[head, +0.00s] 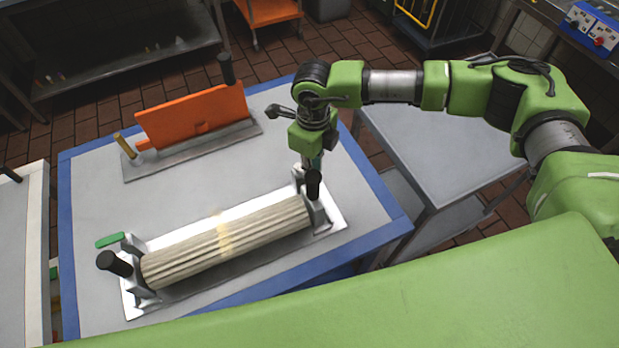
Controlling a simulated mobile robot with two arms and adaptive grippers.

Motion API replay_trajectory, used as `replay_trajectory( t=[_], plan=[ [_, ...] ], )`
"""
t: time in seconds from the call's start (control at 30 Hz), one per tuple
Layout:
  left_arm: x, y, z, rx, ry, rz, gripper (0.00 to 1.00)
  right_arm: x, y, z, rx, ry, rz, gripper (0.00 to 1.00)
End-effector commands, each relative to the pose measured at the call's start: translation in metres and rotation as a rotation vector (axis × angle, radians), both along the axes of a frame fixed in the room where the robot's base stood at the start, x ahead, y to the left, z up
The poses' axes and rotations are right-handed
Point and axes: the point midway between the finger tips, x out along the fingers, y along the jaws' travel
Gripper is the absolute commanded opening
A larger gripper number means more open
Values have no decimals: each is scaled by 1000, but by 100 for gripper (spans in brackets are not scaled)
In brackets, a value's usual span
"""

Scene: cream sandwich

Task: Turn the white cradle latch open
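A white cradle (334,222) lies along the near side of the blue-edged table. White blocks stand at both ends of the roll, with a black knob (115,263) at the left end and another black knob (313,184) at the right end. My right gripper (310,166) points down at the right end block, right behind that knob. Its fingertips are partly hidden, so I cannot tell whether it is open or touches a latch. My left gripper is out of view.
A green handle (109,240) lies by the cradle's left end. Behind it, an orange plate (193,117) stands on a grey base with a yellow peg (125,146). A grey side table (440,150) stands at right. The table's left middle is clear.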

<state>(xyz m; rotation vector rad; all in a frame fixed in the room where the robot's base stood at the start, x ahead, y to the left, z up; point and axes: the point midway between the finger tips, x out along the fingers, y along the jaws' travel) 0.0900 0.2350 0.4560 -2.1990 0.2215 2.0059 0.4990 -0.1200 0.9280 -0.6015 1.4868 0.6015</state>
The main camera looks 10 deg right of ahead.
Motion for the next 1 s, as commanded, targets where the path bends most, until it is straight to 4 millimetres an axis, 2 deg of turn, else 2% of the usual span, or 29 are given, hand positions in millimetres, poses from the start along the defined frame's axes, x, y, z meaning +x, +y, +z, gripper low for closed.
replay_trajectory(
  t=[0.03,0.5,0.8,1.0],
  plan=[
    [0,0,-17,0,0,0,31,3,-2,-7,1,-6,43,0],
    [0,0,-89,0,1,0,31,19,-10,-6,1,-6,489,0],
    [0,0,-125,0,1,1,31,29,-12,-4,0,-6,751,0],
    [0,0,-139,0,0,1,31,34,-12,-2,1,-5,883,0]
  ],
)
